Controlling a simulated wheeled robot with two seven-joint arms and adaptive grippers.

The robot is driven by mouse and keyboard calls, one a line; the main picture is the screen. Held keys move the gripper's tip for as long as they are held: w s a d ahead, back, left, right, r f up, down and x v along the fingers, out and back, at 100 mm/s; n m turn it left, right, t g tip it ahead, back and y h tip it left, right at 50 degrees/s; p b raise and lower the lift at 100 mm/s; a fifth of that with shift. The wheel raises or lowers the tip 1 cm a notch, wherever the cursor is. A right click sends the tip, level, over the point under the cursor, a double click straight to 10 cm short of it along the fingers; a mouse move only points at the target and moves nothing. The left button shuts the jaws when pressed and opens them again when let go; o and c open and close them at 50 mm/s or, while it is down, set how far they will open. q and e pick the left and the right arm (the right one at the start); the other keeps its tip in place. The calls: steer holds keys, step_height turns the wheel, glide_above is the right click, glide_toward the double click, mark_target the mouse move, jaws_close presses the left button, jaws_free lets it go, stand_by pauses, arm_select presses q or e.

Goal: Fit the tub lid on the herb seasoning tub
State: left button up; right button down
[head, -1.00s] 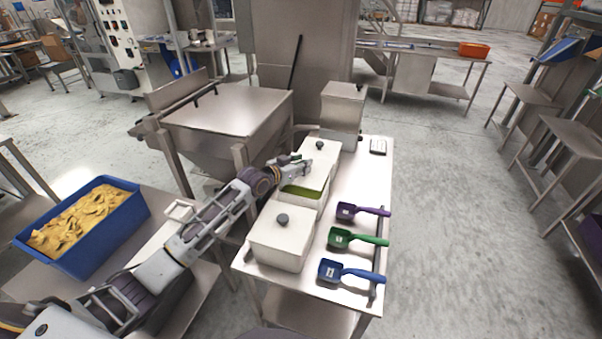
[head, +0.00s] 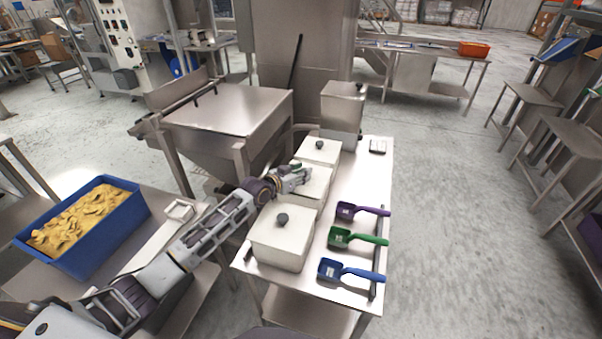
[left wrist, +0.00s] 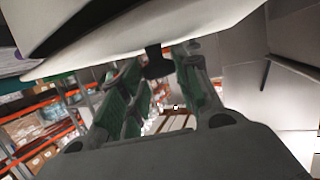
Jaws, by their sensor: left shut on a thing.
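The herb seasoning tub (head: 304,200) is the middle one of three white tubs on the steel table. The white tub lid (head: 321,182) lies over its opening, and the green seasoning is hidden. I cannot tell if the lid is fully seated all round. My left gripper (head: 304,174) is above the lid, shut on its dark knob. In the left wrist view the knob (left wrist: 157,62) sits between the green-padded fingers, against the pale lid (left wrist: 150,32). My right gripper is not in view.
Lidded tubs stand in front (head: 283,245) and behind (head: 320,150). Purple (head: 347,211), green (head: 341,237) and blue (head: 331,271) scoops lie along the table's right side. A blue crate (head: 120,222) of yellow material stands at left. A steel hopper (head: 228,110) is behind my arm.

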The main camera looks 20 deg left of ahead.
arm_select(q)
steer(key=shift+s+f, duration=0.2)
steer(key=shift+f, duration=0.4)
steer(key=o, duration=1)
steer(key=shift+d+f, duration=0.1)
steer(key=shift+f, duration=0.15)
steer(key=shift+o, duration=0.2)
steer(key=shift+r, duration=0.6)
steer(key=shift+r+v, duration=0.15)
steer(key=shift+v, duration=1.05)
steer(key=shift+r+v, duration=0.2)
steer(key=shift+v, duration=1.05)
steer(key=v, duration=0.7)
steer(key=shift+w+r, duration=0.1)
